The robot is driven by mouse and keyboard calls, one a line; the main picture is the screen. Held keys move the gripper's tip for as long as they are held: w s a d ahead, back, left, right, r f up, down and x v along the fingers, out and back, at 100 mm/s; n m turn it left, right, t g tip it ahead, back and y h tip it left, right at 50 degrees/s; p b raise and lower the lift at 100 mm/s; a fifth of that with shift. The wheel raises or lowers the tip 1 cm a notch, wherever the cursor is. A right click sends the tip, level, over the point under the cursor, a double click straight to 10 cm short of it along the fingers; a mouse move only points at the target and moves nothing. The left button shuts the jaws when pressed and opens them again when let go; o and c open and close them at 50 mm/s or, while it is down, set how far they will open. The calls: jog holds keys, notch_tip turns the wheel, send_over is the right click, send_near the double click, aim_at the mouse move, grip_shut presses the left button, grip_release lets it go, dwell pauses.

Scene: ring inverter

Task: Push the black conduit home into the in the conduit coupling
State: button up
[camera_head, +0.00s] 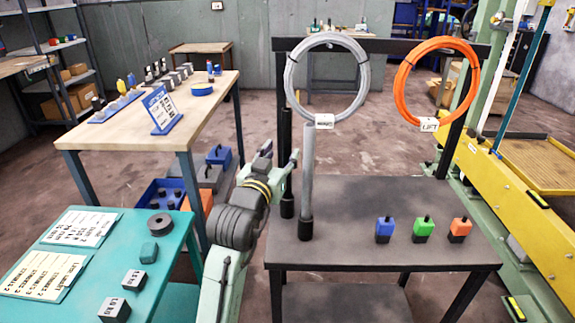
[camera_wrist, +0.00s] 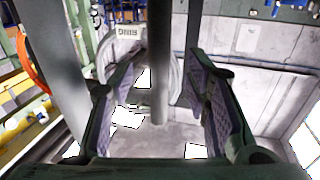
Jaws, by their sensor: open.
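The black conduit (camera_head: 286,125) stands upright at the left edge of the dark table. Its lower end meets a black conduit coupling (camera_head: 287,208); I cannot tell how deep it sits. My gripper (camera_head: 280,157) is at the conduit's middle height, coming from the left, and hides part of it. In the wrist view, which looks inverted, the black conduit (camera_wrist: 160,60) runs between the open fingers of my gripper (camera_wrist: 160,78). A gap shows on both sides, and its free end lies toward the bottom of that picture.
A grey conduit (camera_head: 307,170) stands close by in its own black base; it also shows in the wrist view (camera_wrist: 62,60). Grey (camera_head: 327,80) and orange (camera_head: 437,84) coils hang behind. Blue, green and orange blocks (camera_head: 423,229) stand on the dark table (camera_head: 365,255).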

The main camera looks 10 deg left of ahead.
aim_at(286, 145)
jog(key=w, duration=0.1)
jog(key=w+p, duration=0.2)
jog(key=shift+w+d+r, duration=0.15)
jog(key=shift+w+r, duration=0.2)
jog(key=shift+w, duration=0.05)
jog(key=shift+w+f, duration=0.15)
jog(key=shift+w, duration=0.5)
jog(key=shift+c, duration=0.4)
grip_shut()
